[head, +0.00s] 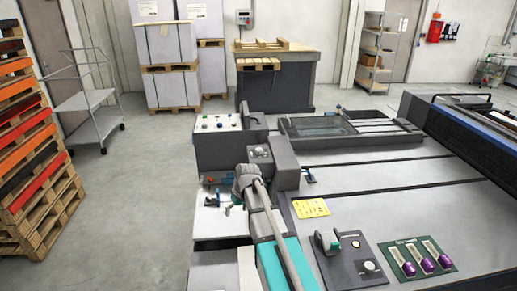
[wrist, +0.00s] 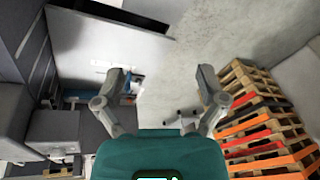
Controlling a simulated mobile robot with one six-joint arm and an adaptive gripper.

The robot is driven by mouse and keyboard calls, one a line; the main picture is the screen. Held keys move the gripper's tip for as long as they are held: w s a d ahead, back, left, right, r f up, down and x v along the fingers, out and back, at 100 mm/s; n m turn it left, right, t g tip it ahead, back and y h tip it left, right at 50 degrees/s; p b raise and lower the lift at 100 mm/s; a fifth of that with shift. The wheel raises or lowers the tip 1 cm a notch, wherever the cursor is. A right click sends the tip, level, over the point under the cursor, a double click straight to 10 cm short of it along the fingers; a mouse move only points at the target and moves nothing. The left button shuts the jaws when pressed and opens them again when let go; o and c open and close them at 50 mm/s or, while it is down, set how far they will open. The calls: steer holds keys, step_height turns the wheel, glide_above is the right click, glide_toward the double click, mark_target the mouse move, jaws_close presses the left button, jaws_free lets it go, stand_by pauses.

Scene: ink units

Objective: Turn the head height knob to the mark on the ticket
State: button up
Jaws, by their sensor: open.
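A round knob (head: 260,152) sits on the grey housing in the middle of the machine. Another round knob (head: 369,266) is on a dark panel at the front, beside a green-grey lever. I cannot read which is the head height knob. A yellow card (head: 310,208), perhaps the ticket, lies on the machine top; its print is too small to read. My gripper is open and empty in the wrist view (wrist: 160,80), fingers spread with floor beyond them. In the head view my arm reaches to the left side of the machine, below the housing knob; the fingertips are unclear there.
A dark green board (head: 417,258) with several purple-ended items lies at the front right. A button panel (head: 218,122) is at the machine's far left. Stacked pallets (head: 45,165) and a grey trolley (head: 90,105) stand at left. The floor between is clear.

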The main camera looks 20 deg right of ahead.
steer(key=w+d+r+n+t+y+p, duration=0.1)
steer(key=w+d+r, duration=0.1)
steer(key=w+d, duration=0.65)
steer(key=w+d+r+n+t+y+p, duration=0.1)
steer(key=w+d+r+t, duration=0.15)
steer(key=w+d, duration=0.6)
steer(key=n+t+p, duration=0.2)
glide_toward(259, 149)
steer(key=v, duration=0.4)
steer(key=shift+d+f, duration=0.1)
steer(key=shift+f, duration=0.2)
steer(key=shift+f+b, duration=0.1)
steer(key=shift+b, duration=0.2)
steer(key=b+x, duration=0.9)
steer(key=x, duration=0.4)
steer(key=shift+w+a+b, duration=0.2)
steer(key=shift+w+b, duration=0.1)
steer(key=shift+w, duration=0.1)
